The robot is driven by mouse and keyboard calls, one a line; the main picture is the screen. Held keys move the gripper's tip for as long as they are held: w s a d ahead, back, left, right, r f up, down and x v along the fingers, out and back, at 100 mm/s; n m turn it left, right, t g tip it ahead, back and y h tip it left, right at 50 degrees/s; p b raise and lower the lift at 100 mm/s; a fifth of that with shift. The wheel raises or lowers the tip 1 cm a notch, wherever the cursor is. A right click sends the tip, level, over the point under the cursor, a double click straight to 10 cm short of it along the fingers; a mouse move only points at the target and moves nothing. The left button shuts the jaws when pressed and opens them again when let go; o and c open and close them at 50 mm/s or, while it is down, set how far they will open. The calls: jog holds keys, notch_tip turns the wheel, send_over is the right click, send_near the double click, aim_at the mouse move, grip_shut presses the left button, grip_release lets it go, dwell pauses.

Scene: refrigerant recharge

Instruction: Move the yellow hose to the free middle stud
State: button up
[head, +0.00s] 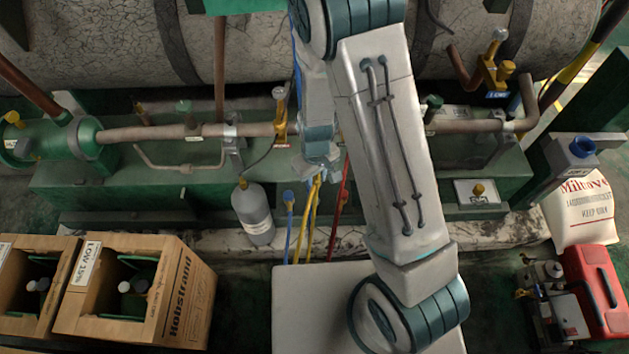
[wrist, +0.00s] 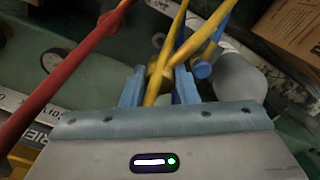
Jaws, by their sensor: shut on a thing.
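My gripper (wrist: 158,88) is shut on the yellow hose (wrist: 205,35), with its brass-coloured end between the two blue fingers in the wrist view. In the head view my gripper (head: 317,178) is beside the green skid, and the yellow hose (head: 303,235) hangs below it in more than one strand. The blue hose (head: 289,225) is just left of it and the red hose (head: 338,205) just right. In the wrist view the red hose (wrist: 70,85) crosses at left and the blue hose's end (wrist: 202,69) shows at right. I cannot make out the free middle stud.
A grey cylinder (head: 253,213) stands left of the hoses. Cardboard boxes (head: 185,290) are at lower left. A red case (head: 598,290), a pump (head: 552,300) and a white sack (head: 583,210) are at right. Pipework (head: 190,132) runs along the green skid (head: 90,190).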

aim_at(316, 199)
jog(key=shift+f+b, duration=2.65)
jog(key=shift+f, duration=0.8)
jog(key=shift+d+f+b, duration=0.1)
jog(key=shift+f+b, duration=0.6)
jog(key=shift+f, duration=0.15)
jog(key=o, duration=1)
notch_tip(316, 199, up, 14)
jog(key=p, duration=0.5)
jog(key=shift+f, duration=0.1)
